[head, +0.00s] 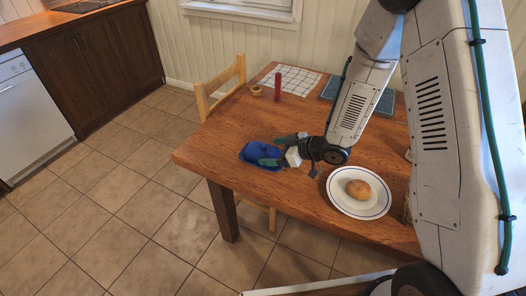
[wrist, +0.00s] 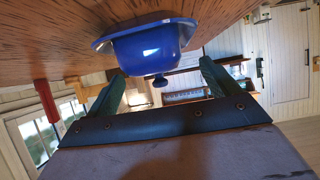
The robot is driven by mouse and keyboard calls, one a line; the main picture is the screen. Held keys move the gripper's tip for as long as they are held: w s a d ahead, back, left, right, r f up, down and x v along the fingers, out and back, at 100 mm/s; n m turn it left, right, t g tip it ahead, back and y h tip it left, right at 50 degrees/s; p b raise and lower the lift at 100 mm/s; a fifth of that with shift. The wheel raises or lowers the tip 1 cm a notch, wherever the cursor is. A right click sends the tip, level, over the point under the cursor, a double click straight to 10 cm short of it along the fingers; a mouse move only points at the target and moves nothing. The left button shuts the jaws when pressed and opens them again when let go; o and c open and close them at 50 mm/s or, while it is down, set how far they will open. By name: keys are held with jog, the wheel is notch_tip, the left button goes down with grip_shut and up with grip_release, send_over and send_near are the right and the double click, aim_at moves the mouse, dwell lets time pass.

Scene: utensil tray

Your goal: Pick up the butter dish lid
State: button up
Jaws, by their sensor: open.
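The blue butter dish lid (head: 254,153) sits on the wooden table near its left end. In the wrist view, where the scene is upside down, the lid (wrist: 150,46) shows a wide rim, a rounded body and a small knob (wrist: 160,82). My gripper (head: 277,150) is at the right side of the lid, reaching in low. Its two green fingers are apart, one on each side of the knob in the wrist view (wrist: 162,80), with nothing held between them. Whether a finger touches the lid is unclear. In the head view my gripper hides part of the lid.
A white plate (head: 338,204) with a bread roll (head: 358,189) is to the right on the table (head: 285,190). A red cylinder (head: 278,86), a small wooden ring-like item (head: 256,91), a checked cloth (head: 297,77) and a dark mat (head: 385,101) are farther back. A chair (head: 213,97) stands behind.

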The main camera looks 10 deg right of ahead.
aim_at(265, 148)
jog(key=x, duration=0.4)
jog(key=shift+w+a+r, duration=0.15)
jog(key=shift+w+a, duration=0.1)
jog(key=shift+w, duration=0.15)
jog(key=c, duration=1.2)
jog(key=shift+r, duration=0.1)
jog(key=shift+c, duration=0.2)
